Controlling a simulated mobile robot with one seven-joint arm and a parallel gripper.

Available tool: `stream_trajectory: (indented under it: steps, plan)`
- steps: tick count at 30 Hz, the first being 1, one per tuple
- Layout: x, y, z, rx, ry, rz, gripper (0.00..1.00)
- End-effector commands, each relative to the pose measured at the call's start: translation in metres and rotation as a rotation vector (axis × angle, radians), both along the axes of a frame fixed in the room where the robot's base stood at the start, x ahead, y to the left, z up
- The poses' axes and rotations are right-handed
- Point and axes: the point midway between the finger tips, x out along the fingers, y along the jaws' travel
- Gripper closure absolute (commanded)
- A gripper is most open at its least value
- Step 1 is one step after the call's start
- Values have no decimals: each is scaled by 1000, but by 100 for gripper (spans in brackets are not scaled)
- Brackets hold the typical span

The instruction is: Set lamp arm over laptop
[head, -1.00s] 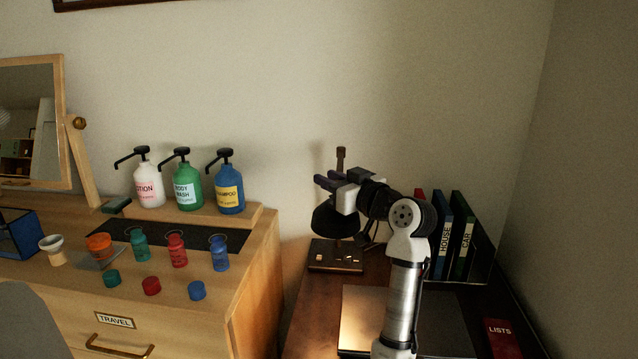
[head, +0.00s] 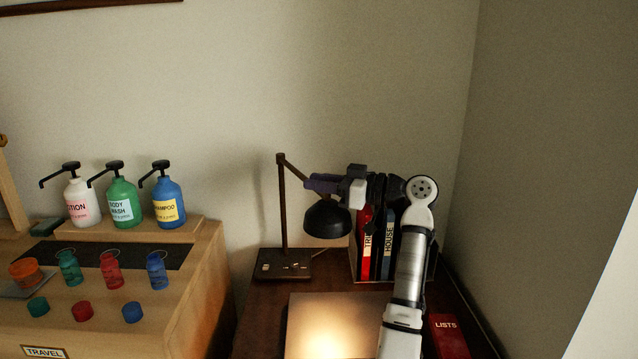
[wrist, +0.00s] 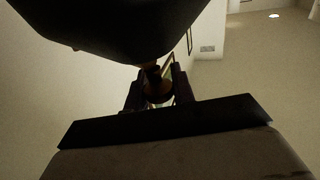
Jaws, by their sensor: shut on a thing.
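The desk lamp has a dark base with small buttons (head: 268,267), an upright post (head: 283,215), an arm slanting down to the right from its top, and a black shade (head: 327,219). My gripper (head: 312,183) is shut on the lamp arm just above the shade. In the wrist view, my gripper's fingers (wrist: 158,88) close around the arm, and the dark shade (wrist: 120,20) fills the top. The closed laptop (head: 312,312) lies flat on the desk in front of the lamp. A bright pool of lamp light falls on its lid, and my arm covers its right side.
Binders (head: 366,240) stand behind my arm, against the wall. A red LISTS book (head: 447,335) lies right of the laptop. At left, a wooden dresser (head: 215,265) holds pump bottles (head: 122,200), small travel bottles and caps.

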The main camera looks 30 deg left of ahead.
Motion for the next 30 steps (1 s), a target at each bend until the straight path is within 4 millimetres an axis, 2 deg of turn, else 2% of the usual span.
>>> stream_trajectory:
  steps: [7, 8, 13, 23, 26, 30]
  plan:
    - [0, 0, 1, 1, -1, -2, 100]
    - [0, 0, 1, 1, -1, -2, 74]
    - [0, 1, 1, 1, -1, -1, 53]
    - [1, -3, 0, 0, 0, -2, 53]
    - [4, -14, -1, 1, -1, -4, 53]
    - [9, -41, -3, 1, -1, -5, 53]
